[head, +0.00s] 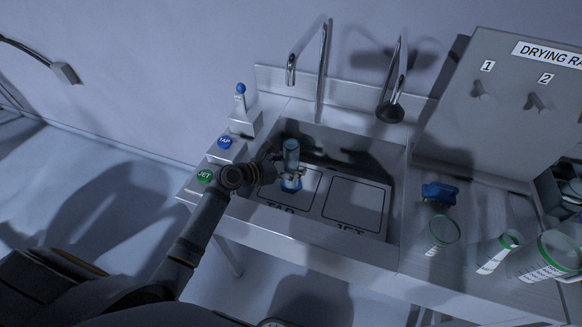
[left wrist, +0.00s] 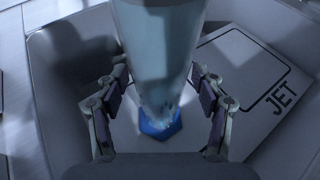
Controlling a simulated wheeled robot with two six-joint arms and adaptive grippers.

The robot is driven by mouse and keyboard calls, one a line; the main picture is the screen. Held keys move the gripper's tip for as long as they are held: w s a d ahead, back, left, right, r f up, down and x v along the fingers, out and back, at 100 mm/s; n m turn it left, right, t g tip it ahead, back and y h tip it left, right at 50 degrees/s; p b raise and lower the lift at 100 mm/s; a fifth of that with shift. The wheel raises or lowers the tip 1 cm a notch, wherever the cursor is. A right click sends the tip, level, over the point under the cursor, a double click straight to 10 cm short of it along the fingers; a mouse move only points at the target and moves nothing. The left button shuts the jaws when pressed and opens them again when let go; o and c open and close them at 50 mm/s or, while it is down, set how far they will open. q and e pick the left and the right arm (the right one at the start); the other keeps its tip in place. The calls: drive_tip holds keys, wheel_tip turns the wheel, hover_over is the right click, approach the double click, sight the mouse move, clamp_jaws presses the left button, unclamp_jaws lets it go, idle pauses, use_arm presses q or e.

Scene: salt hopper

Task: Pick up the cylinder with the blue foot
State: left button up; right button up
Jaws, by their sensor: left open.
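The cylinder with the blue foot (head: 291,158) stands upright in the sink, on the left panel marked TAP. It is clear, and its blue foot shows below my gripper. My left gripper (head: 289,174) reaches into the sink from the left at the cylinder's lower part. In the left wrist view the cylinder (left wrist: 158,50) stands between the two open fingers of my left gripper (left wrist: 160,108), with a gap visible on each side. The blue foot (left wrist: 160,124) lies below the fingers. My right gripper is not in view.
The sink (head: 395,195) has walls around the cylinder. The tap spout (head: 291,70) and a jet nozzle (head: 390,112) hang above it. Green-rimmed vessels (head: 437,235) and a blue brush-like item (head: 440,193) are on the right counter. The blue TAP button (head: 225,142) and green JET button (head: 205,176) sit left.

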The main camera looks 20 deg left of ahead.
sight(285, 158)
use_arm(q)
drive_tip(key=c, duration=1.4)
clamp_jaws()
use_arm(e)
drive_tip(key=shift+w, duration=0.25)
use_arm(q)
drive_tip(key=shift+r, duration=0.15)
drive_tip(key=shift+r, duration=0.25)
drive_tip(key=r, duration=0.3)
drive_tip(key=shift+s+r, duration=0.1)
drive_tip(key=shift+s, duration=0.15)
drive_tip(key=s+r+p, duration=0.5)
drive_tip(key=s+r, duration=0.4)
drive_tip(key=s, duration=0.4)
drive_tip(key=shift+s, duration=0.25)
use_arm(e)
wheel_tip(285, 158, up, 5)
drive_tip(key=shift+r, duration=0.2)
